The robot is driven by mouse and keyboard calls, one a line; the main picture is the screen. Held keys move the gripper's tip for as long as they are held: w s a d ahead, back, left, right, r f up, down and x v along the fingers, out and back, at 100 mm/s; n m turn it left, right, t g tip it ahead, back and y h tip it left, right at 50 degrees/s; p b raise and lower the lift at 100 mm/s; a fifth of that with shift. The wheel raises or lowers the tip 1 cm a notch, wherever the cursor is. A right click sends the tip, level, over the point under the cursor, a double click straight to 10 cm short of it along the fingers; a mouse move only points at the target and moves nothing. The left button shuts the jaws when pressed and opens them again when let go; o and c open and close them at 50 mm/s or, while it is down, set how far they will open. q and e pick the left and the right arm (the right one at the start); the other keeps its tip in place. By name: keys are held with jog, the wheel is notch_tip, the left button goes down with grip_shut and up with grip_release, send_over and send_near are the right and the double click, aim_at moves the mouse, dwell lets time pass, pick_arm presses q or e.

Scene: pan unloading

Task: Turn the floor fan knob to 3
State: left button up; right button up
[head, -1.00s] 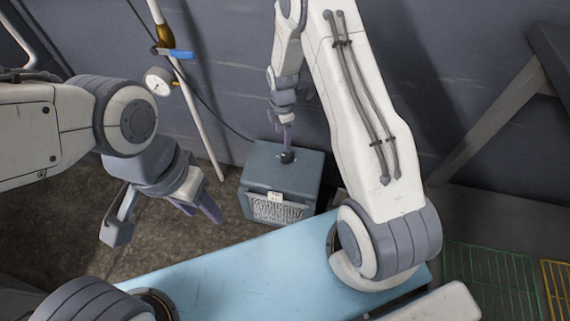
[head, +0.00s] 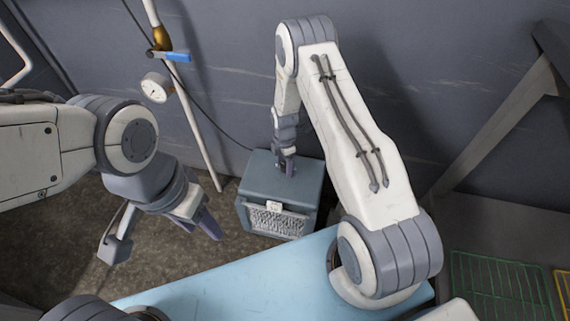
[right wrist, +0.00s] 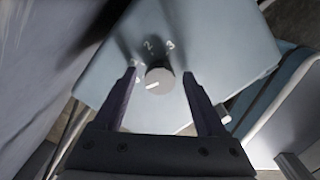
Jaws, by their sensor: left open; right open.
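The floor fan (head: 257,187) is a blue-grey box with a pale grille on its front, standing on the floor by the wall. Its round grey knob (right wrist: 159,80) is on the top face, with numbers including 2 and 3 printed around it. The knob's white mark points toward the lower left in the right wrist view, away from the 3. My right gripper (head: 286,166) is open above the fan's top; in the right wrist view its fingers (right wrist: 161,74) lie on either side of the knob, with gaps. My left gripper (head: 200,228) is open and empty, left of the fan.
A pale blue surface (head: 240,275) lies in front of the fan. A pipe with a gauge (head: 157,88) and a blue-handled valve (head: 176,56) runs down the wall to the left.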

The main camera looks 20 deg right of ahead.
grip_shut()
